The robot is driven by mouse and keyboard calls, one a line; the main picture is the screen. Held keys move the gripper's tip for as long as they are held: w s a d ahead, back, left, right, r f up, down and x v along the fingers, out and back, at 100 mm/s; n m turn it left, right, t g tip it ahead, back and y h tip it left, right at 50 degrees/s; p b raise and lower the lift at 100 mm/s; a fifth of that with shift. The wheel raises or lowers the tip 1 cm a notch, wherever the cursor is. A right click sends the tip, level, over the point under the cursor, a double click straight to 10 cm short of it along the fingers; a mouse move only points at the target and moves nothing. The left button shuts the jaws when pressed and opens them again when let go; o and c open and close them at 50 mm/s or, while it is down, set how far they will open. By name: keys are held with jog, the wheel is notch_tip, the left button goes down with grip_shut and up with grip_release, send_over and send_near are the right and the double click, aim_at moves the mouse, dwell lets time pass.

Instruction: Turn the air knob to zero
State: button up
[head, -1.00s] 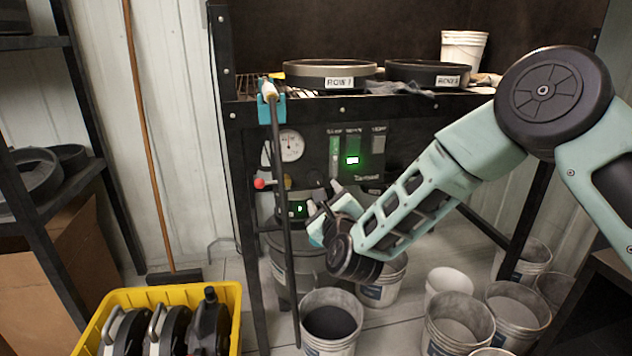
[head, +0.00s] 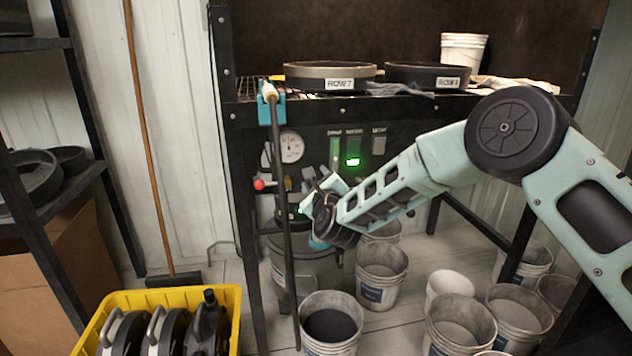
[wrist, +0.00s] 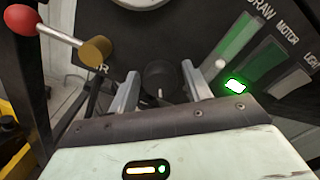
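A dark round knob (wrist: 160,76) sits on the black panel in the wrist view, with a small pale mark near its lower edge. A partly hidden label ending in "R" shows to its left; I cannot read the rest. My gripper (wrist: 160,69) is open, one finger on each side of the knob, with a small gap seen on both sides. Whether the fingertips reach around the knob in depth is unclear. In the head view my gripper (head: 312,192) is in front of the panel below the gauge, and my wrist hides the knob.
A red-balled lever (wrist: 22,18) with a brass end stands left of the fingers. A round gauge (head: 291,147) is above. Switches (wrist: 262,62) with a lit green lamp are to the right. A dark upright rod (head: 280,210) stands left of my gripper. Buckets (head: 381,292) crowd the floor below.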

jog(key=c, duration=0.7)
jog(key=shift+n, duration=0.3)
